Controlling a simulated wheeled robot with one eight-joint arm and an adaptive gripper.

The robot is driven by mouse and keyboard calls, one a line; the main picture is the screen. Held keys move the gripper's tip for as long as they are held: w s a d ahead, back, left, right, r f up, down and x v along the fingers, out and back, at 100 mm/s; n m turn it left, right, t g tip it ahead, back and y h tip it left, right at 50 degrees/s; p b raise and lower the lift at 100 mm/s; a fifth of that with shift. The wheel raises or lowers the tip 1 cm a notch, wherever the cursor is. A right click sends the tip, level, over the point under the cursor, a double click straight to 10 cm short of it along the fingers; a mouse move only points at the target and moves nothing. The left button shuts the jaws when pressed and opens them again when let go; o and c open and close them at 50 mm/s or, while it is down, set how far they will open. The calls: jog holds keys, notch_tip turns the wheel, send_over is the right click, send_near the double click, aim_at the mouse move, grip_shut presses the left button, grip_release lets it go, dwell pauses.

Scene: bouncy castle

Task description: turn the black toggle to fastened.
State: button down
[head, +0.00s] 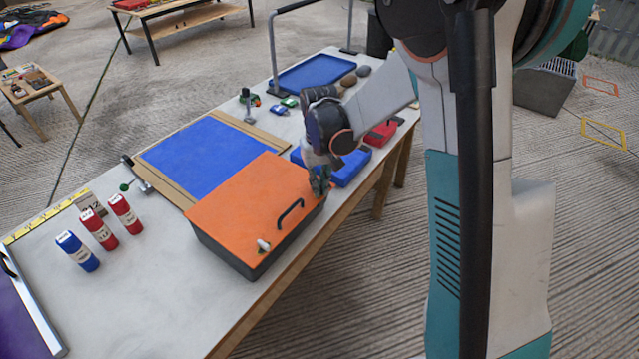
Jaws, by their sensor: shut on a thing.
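A dark box with an orange lid (237,204) sits on the table, with a black arched handle (290,213) on the lid. A small pale toggle (263,246) is at the lid's near corner. My gripper (320,190) points down at the lid's right corner, beyond the handle. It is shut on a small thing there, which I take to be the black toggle. The fingers hide that toggle, so its angle cannot be told.
Left of the box stand a blue bottle (77,251) and two red bottles (98,229). A blue panel (205,158) lies behind the box. A blue tray (345,166) is close behind my gripper.

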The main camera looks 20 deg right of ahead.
jog(key=n, duration=0.3)
jog(key=shift+n, duration=2.2)
jog(key=c, duration=1.7)
grip_release()
notch_tip(320, 180, up, 12)
